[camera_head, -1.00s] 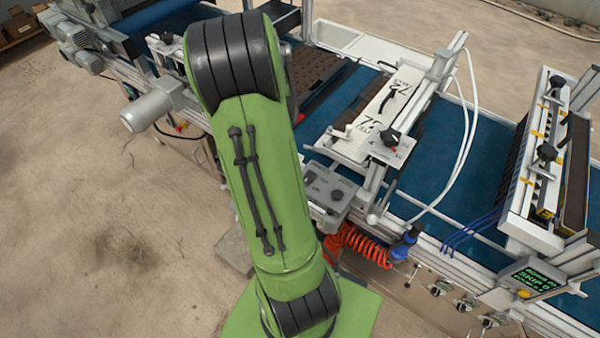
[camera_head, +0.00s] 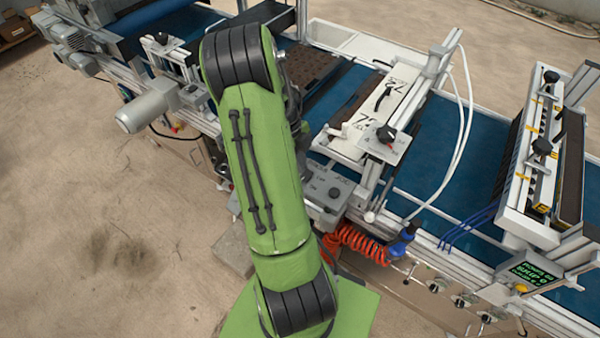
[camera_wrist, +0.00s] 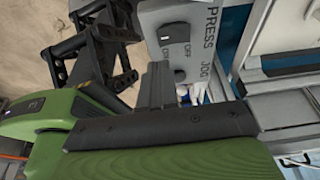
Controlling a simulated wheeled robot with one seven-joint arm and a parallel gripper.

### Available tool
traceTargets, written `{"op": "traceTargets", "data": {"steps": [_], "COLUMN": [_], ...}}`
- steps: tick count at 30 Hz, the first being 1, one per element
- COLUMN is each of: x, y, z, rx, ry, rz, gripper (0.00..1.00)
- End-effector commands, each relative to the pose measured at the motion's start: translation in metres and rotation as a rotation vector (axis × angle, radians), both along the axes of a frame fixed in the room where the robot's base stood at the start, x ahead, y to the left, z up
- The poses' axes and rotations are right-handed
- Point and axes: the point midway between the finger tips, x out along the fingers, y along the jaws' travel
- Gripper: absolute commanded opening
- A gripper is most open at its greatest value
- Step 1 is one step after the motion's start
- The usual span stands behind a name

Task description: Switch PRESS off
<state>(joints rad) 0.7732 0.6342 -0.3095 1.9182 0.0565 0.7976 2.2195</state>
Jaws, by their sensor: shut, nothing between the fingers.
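The grey control box (camera_head: 338,211) sits on the near side of the machine, partly behind my arm in the head view. In the wrist view the box (camera_wrist: 222,62) shows the words PRESS and JOG. The black PRESS switch (camera_wrist: 172,27) lies beside small OFF and ON marks; I cannot tell its setting surely. A dark knob (camera_head: 333,193) shows on the box in the head view. My gripper (camera_wrist: 118,42) shows as black linkages left of the box, shut and empty. Its tips are hard to make out, and I cannot tell whether they touch the box. The head view hides it behind my arm.
A coiled orange hose (camera_head: 355,243) hangs just below the box. A white plate with a black knob (camera_head: 386,134) is above the blue belt (camera_head: 453,135). A green-text display (camera_head: 538,275) stands at lower right.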

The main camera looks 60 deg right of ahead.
Motion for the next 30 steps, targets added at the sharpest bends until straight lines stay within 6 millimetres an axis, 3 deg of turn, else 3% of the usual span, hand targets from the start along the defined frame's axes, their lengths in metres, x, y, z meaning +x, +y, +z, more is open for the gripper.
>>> {"op": "traceTargets", "data": {"steps": [3, 9, 20, 25, 30], "x": [-0.003, -0.002, -0.002, 0.000, -0.001], "y": [0.001, 0.000, 0.001, 0.004, 0.003], "z": [-0.024, -0.044, -0.047, -0.058, -0.053], "rx": [0.003, 0.001, -0.005, -0.071, -0.068], "ry": [0.004, 0.001, 0.000, 0.010, 0.013], "rz": [-0.002, -0.001, -0.001, 0.001, 0.000], "gripper": [0.00, 0.00, 0.00, 0.00, 0.00]}}
